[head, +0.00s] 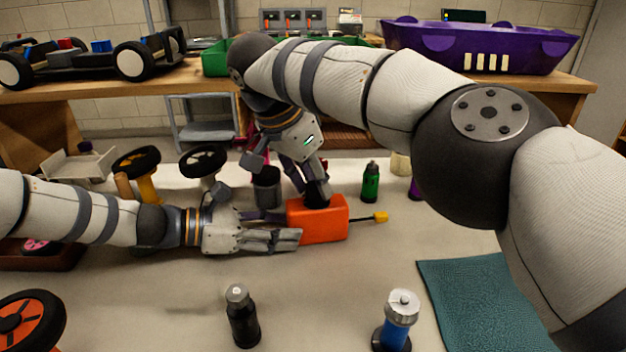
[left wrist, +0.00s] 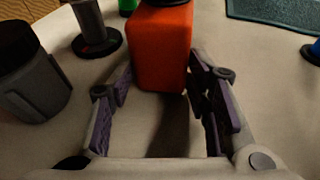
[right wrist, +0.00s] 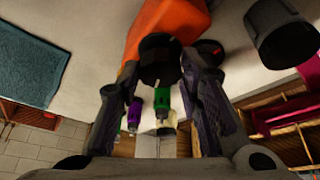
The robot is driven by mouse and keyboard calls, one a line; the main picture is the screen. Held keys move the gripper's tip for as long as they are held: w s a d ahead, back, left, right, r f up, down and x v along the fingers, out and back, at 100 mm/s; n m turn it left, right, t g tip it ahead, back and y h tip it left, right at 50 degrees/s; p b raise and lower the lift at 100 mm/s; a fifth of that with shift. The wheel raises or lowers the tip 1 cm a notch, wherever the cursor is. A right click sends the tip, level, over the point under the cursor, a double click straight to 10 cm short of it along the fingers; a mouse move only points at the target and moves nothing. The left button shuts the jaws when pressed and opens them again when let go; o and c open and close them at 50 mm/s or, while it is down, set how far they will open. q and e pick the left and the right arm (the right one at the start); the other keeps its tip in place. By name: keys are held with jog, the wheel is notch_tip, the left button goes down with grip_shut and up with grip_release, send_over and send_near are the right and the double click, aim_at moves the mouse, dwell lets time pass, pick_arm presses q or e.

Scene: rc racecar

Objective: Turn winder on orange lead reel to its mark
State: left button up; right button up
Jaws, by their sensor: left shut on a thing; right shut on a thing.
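The orange lead reel (head: 318,222) stands on the table as a box-shaped body, with a short dark lead ending in a yellow tip (head: 381,217) at its right. Its black winder (head: 317,194) is on top. My left gripper (head: 288,226) comes from the left and is shut on the reel's body; the left wrist view shows the orange body (left wrist: 162,45) between its fingertips. My right gripper (head: 309,184) reaches down from above and is shut on the winder, also seen between its fingers in the right wrist view (right wrist: 160,57). I cannot make out the mark.
A dark grey cup (head: 267,188) stands close behind-left of the reel. A green bottle (head: 371,182) is behind-right. A black bottle (head: 241,316) and a blue cylinder (head: 398,322) stand in front. A teal mat (head: 480,300) lies at right.

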dwell(0.5)
jog(key=o, duration=1.2)
